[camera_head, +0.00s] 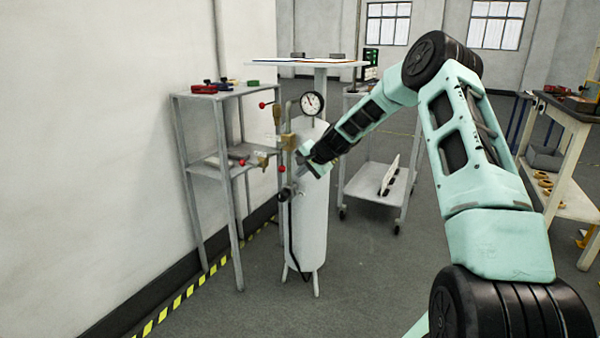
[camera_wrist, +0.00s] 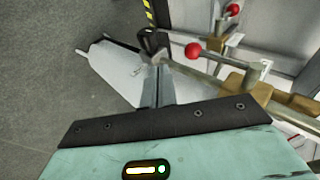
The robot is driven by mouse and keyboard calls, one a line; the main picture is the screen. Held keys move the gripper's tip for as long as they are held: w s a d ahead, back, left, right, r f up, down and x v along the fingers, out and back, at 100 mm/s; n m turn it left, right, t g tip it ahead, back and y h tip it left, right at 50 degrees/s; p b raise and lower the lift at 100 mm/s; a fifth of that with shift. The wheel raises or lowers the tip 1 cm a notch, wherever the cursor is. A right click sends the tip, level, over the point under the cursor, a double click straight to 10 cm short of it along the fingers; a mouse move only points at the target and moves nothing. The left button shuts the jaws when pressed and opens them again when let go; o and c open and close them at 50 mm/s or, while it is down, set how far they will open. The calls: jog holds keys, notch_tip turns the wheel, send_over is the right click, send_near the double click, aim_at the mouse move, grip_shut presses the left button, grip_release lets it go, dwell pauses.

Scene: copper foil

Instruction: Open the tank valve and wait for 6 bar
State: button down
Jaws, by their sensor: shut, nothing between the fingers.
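The white tank (camera_head: 307,235) stands upright on thin legs in the head view; it lies slanted in the wrist view (camera_wrist: 118,70). A round gauge (camera_head: 312,103) sits above it; its needle points up and slightly left, but its numbers are too small to read. A red-knobbed lever (camera_head: 281,169) is at the pipework left of the tank, and another red knob (camera_head: 263,105) is higher up. My gripper (camera_head: 300,168) is shut and empty in front of the tank's upper part. In the wrist view, the nearer red knob (camera_wrist: 193,50) is right of the fingers (camera_wrist: 157,75), apart from them in the picture.
A grey shelf stand (camera_head: 207,165) with small parts stands left of the tank. A white trolley (camera_head: 370,185) is behind on the right, and a workbench (camera_head: 565,110) is at the far right. Black-and-yellow tape (camera_head: 175,307) runs along the wall. Floor in front is clear.

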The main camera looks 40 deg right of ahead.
jog(key=s+d+r, duration=0.1)
jog(key=s, duration=0.7)
jog(key=shift+s+d+r, duration=0.25)
jog(key=shift+d+r, duration=0.1)
jog(key=shift+r, duration=0.05)
jog(key=s+a+r+n+g+y, duration=0.1)
jog(key=s+a+n+g, duration=0.2)
jog(key=a, duration=0.8)
jog(key=s+a+r+n+y, duration=0.1)
jog(key=s+a+n, duration=0.25)
jog(key=a, duration=0.85)
jog(key=s+a+r+n+g+y, duration=0.1)
jog(key=s+a+n+g, duration=0.3)
jog(key=a, duration=0.7)
jog(key=s+a+r+n+g+h, duration=0.1)
jog(key=s+a+n, duration=0.3)
jog(key=s, duration=0.5)
jog(key=s+a+n+h, duration=0.1)
jog(key=s+a+n, duration=0.2)
jog(key=s, duration=0.6)
jog(key=s+a+r+n+g+h, duration=0.1)
jog(key=s+a+n, duration=0.3)
jog(key=s, duration=0.5)
notch_tip(320, 180, up, 23)
jog(key=p, duration=2.3)
jog(key=shift+s+d+f, duration=0.2)
jog(key=shift+s+d, duration=0.1)
